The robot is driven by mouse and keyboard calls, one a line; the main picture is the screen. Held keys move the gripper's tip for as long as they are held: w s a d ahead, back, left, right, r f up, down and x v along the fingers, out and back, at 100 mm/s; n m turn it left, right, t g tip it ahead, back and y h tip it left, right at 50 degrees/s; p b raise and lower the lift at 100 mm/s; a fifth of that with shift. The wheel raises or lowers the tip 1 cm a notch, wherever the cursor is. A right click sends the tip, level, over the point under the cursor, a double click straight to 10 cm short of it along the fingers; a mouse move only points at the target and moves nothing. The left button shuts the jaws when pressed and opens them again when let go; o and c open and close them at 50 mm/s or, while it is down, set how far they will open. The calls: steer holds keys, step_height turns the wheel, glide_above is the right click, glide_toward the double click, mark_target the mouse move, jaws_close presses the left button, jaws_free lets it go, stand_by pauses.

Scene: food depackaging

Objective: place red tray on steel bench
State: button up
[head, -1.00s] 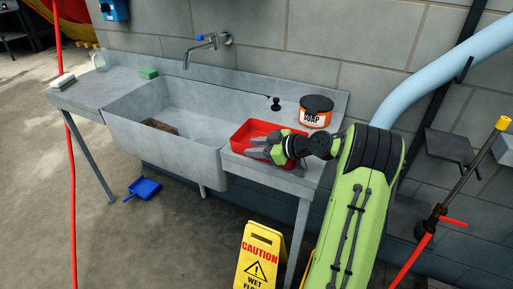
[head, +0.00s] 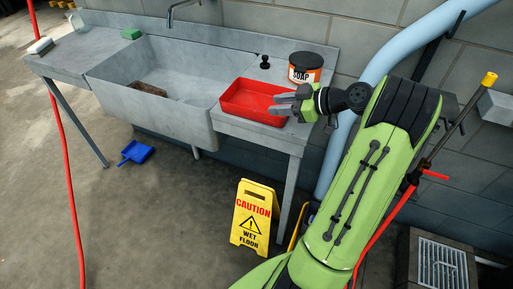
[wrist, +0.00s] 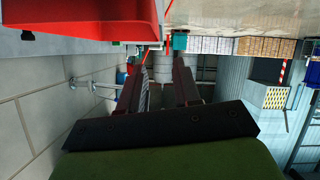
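The red tray (head: 262,112) sits upright on the right-hand top of the grey steel bench (head: 262,134), beside the sink basin. It looks empty. My gripper (head: 277,104) is at the tray's right side, fingers pointing left near its right rim; whether they touch it is unclear in the head view. In the wrist view, the two fingers of my gripper (wrist: 157,80) are apart with nothing between them, and part of the red tray (wrist: 80,22) shows at the upper left, clear of the fingers.
A soap tub (head: 305,67) and a black knob (head: 265,61) stand behind the tray. The sink basin (head: 165,85) holds a brown item. A green sponge (head: 131,33) lies on the back ledge. A yellow caution sign (head: 254,215) stands on the floor in front.

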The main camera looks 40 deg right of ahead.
steer(key=s+a+r+m+g+h, duration=0.1)
steer(key=a+r+g, duration=0.15)
steer(key=a, duration=0.75)
steer(key=s+a+r+m+g+h, duration=0.1)
steer(key=a+g+h, duration=0.15)
steer(key=a, duration=0.75)
steer(key=s+a+m+h, duration=0.1)
steer(key=s+a+m, duration=0.1)
steer(key=s, duration=0.7)
steer(key=s+a+f+m+g+h, duration=0.1)
steer(key=s+a+m, duration=0.2)
steer(key=s, duration=0.6)
steer(key=shift+a+m+h, duration=0.2)
steer(key=shift+m+h, duration=0.15)
steer(key=shift+m, duration=0.15)
step_height(320, 180, up, 8)
steer(key=p, duration=0.8)
steer(key=shift+r, duration=0.1)
